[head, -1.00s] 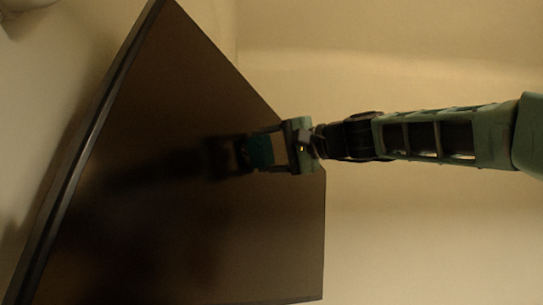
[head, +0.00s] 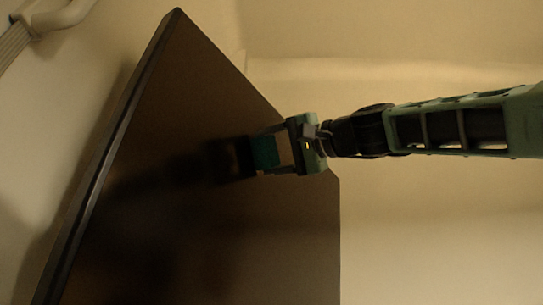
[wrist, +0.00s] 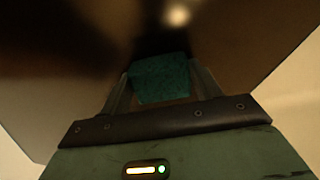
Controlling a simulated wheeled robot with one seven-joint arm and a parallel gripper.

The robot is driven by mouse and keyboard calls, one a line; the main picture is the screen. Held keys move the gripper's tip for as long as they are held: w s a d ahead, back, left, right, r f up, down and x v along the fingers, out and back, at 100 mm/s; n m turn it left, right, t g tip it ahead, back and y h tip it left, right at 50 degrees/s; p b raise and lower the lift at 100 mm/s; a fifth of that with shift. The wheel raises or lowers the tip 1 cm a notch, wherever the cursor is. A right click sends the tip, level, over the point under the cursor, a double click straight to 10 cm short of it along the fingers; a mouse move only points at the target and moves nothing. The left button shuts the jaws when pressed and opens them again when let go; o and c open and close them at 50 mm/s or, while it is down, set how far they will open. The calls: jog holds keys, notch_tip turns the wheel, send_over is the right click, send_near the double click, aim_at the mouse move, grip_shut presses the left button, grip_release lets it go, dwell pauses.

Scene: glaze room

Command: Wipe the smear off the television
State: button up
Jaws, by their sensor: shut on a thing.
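The television (head: 190,200) is a large dark glossy panel seen at a steep tilt in the head view, and its screen also fills the upper part of the wrist view (wrist: 70,90). My gripper (head: 262,154) is shut on a teal cloth or sponge (head: 266,153), which shows between the two fingers in the wrist view (wrist: 160,79). The teal thing is close to the screen, beside its own dark reflection. I cannot tell whether it touches the glass. I cannot make out a smear on the dark screen in either view.
A beige wall (head: 430,230) fills the right side behind my arm. A pale pipe or cable (head: 45,18) runs along the wall at the top left. A round bright reflection shows on the screen in the wrist view.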

jog(key=b+v, duration=0.2)
jog(key=v, duration=0.2)
jog(key=shift+d+f+b, duration=0.15)
jog(key=shift+d+b, duration=0.05)
jog(key=shift+b, duration=0.15)
jog(key=shift+s+d, duration=0.35)
jog(key=shift+d, duration=0.2)
jog(key=shift+d+b, duration=0.1)
jog(key=shift+b, duration=0.25)
jog(key=shift+b+v, duration=0.8)
jog(key=shift+v, duration=0.6)
